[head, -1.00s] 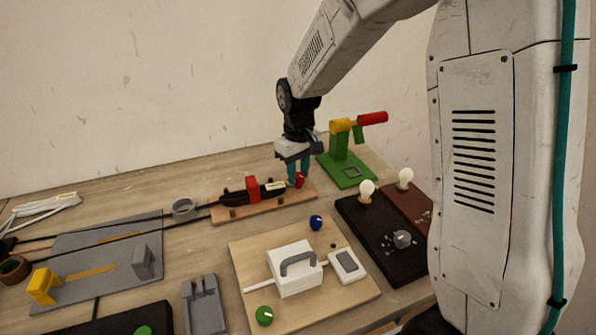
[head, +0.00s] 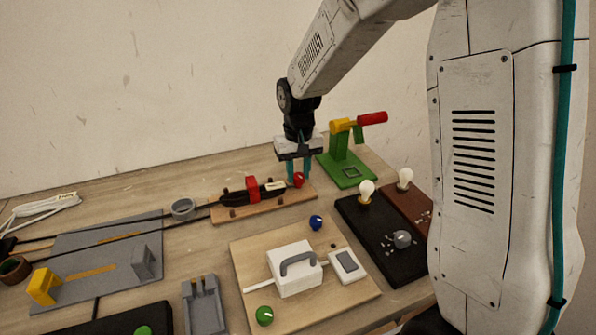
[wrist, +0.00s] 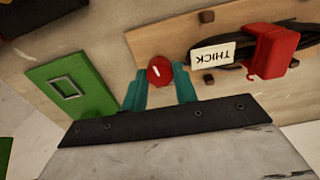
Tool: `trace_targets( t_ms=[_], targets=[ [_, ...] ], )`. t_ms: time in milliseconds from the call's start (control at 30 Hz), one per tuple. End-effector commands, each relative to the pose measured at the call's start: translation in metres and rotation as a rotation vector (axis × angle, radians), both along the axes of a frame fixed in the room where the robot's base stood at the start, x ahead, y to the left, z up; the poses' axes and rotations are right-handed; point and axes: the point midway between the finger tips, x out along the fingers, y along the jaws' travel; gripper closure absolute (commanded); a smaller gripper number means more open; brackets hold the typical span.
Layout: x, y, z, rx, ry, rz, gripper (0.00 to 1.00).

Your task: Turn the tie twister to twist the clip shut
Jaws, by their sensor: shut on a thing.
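A red knob (head: 298,180), which I take for the tie twister, stands at the right end of a wooden board (head: 235,213). My gripper (head: 299,174) points down, with its teal fingers on either side of the knob, shut on it. In the wrist view the red knob (wrist: 159,72) shows a white mark and sits between the fingertips. A red block (head: 253,188), perhaps the clip, sits around the black cable on the same board.
A green stand with a red-handled lever (head: 340,148) is close to the right of my gripper. A wooden panel with a white box (head: 294,270) lies in front. A dark lamp board (head: 385,250) lies at the right. A grey ring (head: 183,208) is left of the board.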

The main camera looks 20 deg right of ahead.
Motion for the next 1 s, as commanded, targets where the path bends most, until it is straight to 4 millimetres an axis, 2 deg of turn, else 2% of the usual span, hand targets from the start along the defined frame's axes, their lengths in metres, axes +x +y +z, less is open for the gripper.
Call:
trace_targets(
  t_ms=[133,167,200,467,567,900,1000],
  targets=[
    [0.001,0.000,0.001,0.000,-0.002,-0.001,0.94],
    [0.001,0.000,0.001,0.000,-0.002,-0.001,0.69],
    [0.001,0.000,0.001,0.001,-0.002,-0.001,0.62],
    [0.000,0.000,0.001,0.000,-0.001,0.000,0.62],
    [0.001,0.000,0.007,0.001,-0.004,0.000,0.62],
    [0.001,0.000,0.061,0.001,-0.005,0.000,0.62],
    [0.001,0.000,0.072,0.001,-0.003,0.000,0.62]
  ],
)
